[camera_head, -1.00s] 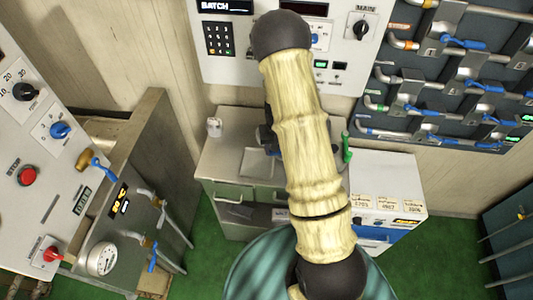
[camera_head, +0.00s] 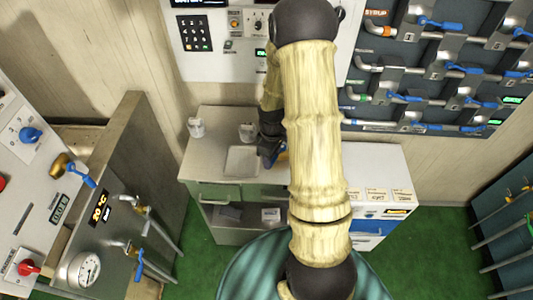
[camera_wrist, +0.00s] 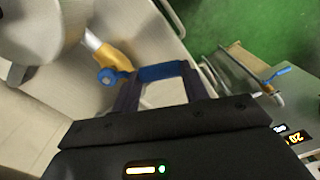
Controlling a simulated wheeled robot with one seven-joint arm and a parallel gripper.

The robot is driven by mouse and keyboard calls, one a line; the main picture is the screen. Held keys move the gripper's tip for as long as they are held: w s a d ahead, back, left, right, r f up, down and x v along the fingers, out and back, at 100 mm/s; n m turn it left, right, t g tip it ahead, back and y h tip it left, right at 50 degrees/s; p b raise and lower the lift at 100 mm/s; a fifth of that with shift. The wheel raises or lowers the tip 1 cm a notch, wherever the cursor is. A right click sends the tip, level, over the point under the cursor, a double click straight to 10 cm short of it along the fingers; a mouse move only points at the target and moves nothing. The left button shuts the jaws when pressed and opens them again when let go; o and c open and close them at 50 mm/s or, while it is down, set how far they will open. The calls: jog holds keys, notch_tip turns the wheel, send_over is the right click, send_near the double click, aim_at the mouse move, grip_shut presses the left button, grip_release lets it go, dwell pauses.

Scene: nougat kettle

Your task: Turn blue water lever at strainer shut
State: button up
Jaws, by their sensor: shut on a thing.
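In the wrist view, my gripper (camera_wrist: 160,80) has its two dark fingers at the ends of a blue lever grip (camera_wrist: 163,71). The lever joins a blue knob beside a brass-yellow valve body (camera_wrist: 112,56) on a short pale pipe (camera_wrist: 92,40). In the head view, my dark gripper (camera_head: 270,147) is low over the counter, right of a pale square basin (camera_head: 241,161). A bit of blue (camera_head: 275,158) shows at its tip there. My arm hides part of this area, and I cannot make out a strainer clearly.
A panel of blue-levered pipes (camera_head: 430,75) hangs at the upper right. At the left, a tank (camera_head: 120,180) carries taps and a gauge (camera_head: 84,270). The green floor (camera_head: 200,240) is open between.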

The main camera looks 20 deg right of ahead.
jog(key=shift+s+d+n+p, duration=0.25)
jog(key=shift+s+d+n, duration=0.15)
jog(key=shift+n, duration=0.45)
jog(key=shift+s+d+n+p, duration=0.3)
jog(key=shift+d+n, duration=0.25)
jog(key=shift+n, duration=0.35)
jog(key=shift+s+d+n+p, duration=0.2)
jog(key=shift+s+d+n, duration=0.2)
jog(key=shift+n, duration=0.45)
jog(key=shift+d, duration=0.1)
jog(key=o, duration=1.4)
notch_tip(320, 180, up, 18)
jog(key=shift+f, duration=0.25)
